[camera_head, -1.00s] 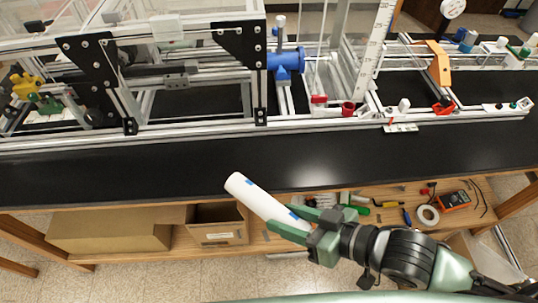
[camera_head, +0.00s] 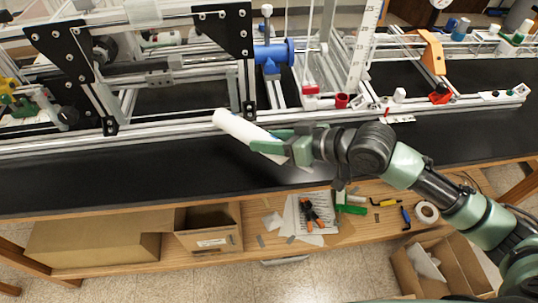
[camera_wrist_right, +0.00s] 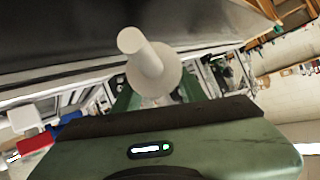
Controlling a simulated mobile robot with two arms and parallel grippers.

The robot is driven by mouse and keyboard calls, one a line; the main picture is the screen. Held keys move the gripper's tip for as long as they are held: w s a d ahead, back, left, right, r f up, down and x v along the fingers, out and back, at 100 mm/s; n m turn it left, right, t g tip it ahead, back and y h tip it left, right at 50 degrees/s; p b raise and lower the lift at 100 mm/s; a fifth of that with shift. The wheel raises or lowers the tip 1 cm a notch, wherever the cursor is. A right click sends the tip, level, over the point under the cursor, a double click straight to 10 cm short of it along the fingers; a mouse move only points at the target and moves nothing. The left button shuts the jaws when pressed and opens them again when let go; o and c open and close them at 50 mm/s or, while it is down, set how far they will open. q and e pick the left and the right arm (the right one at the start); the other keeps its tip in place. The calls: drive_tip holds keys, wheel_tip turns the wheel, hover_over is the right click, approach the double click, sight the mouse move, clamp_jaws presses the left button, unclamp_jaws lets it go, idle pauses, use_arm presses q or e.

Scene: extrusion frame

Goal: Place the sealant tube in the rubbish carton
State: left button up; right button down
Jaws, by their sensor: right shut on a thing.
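The white sealant tube (camera_head: 236,125) is held tilted above the black bench top. It also shows end-on in the wrist view, its pale nozzle (camera_wrist_right: 131,42) pointing at the camera. My right gripper (camera_head: 270,142) is shut on the tube's right end; its green fingers partly hide that end. An open brown carton (camera_head: 403,273) with white crumpled scraps inside stands on the floor at the lower right, well below and right of the gripper. My arm passes in front of part of it. My left gripper is not in view.
Aluminium extrusion frames with black brackets (camera_head: 241,45) and a blue fitting (camera_head: 273,57) stand just behind the tube. The wooden lower shelf (camera_head: 262,252) holds an open cardboard box (camera_head: 225,236), papers and tools. The bench top's left front is clear.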

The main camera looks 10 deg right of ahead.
sight(269, 167)
drive_tip(key=f, duration=0.5)
drive_tip(key=shift+s+f, duration=0.15)
drive_tip(key=shift+s, duration=0.1)
drive_tip(key=shift+w+f+p, duration=0.25)
drive_tip(key=shift+f+p, duration=0.2)
drive_tip(key=shift+f, duration=0.05)
drive_tip(key=c, duration=0.8)
unclamp_jaws()
drive_tip(key=shift+f, duration=0.15)
